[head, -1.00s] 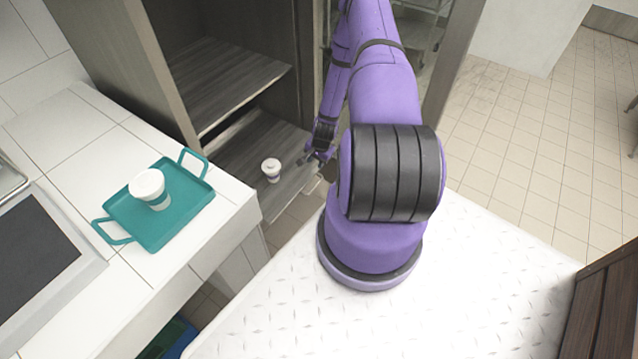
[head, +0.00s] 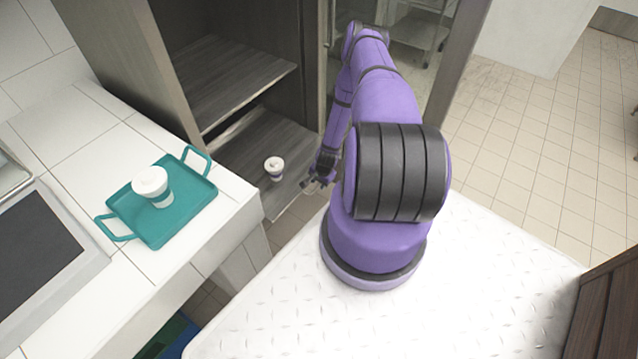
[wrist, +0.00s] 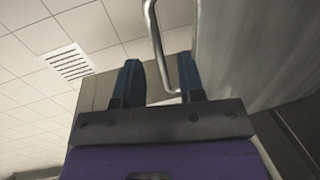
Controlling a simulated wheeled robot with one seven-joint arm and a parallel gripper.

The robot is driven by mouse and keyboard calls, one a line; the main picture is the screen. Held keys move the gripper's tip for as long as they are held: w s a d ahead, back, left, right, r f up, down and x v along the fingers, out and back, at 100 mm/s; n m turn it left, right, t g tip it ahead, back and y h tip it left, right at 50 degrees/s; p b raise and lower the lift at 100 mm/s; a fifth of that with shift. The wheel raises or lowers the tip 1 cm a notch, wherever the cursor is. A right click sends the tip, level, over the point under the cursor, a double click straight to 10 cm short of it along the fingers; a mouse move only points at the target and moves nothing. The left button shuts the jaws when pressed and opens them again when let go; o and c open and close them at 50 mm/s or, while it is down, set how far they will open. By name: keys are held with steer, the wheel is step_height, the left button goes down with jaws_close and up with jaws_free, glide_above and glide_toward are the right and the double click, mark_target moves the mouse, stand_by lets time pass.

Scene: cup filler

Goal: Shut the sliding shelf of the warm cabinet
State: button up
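The warm cabinet (head: 140,70) is a tall dark wooden cabinet, open at the front. Its lower sliding shelf (head: 240,150), a grey wood board, juts out past the cabinet front. A white lidded cup with a dark band (head: 274,168) stands upright on that shelf. My gripper (head: 311,186) is close to the right of the shelf's outer end; I cannot tell whether it touches. In the wrist view my gripper (wrist: 161,75) has its two dark fingers apart with nothing held between them. A bent metal bar (wrist: 157,45) shows beyond the fingers.
An upper shelf (head: 230,80) sits inside the cabinet. On the white tiled counter (head: 75,145) at left, a teal tray (head: 185,210) bears another cup (head: 151,186). A metal rack (head: 418,30) stands behind my arm. Tiled floor at right is open.

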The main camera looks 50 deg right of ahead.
steer(key=shift+f, duration=0.5)
jaws_close()
steer(key=shift+w, duration=0.2)
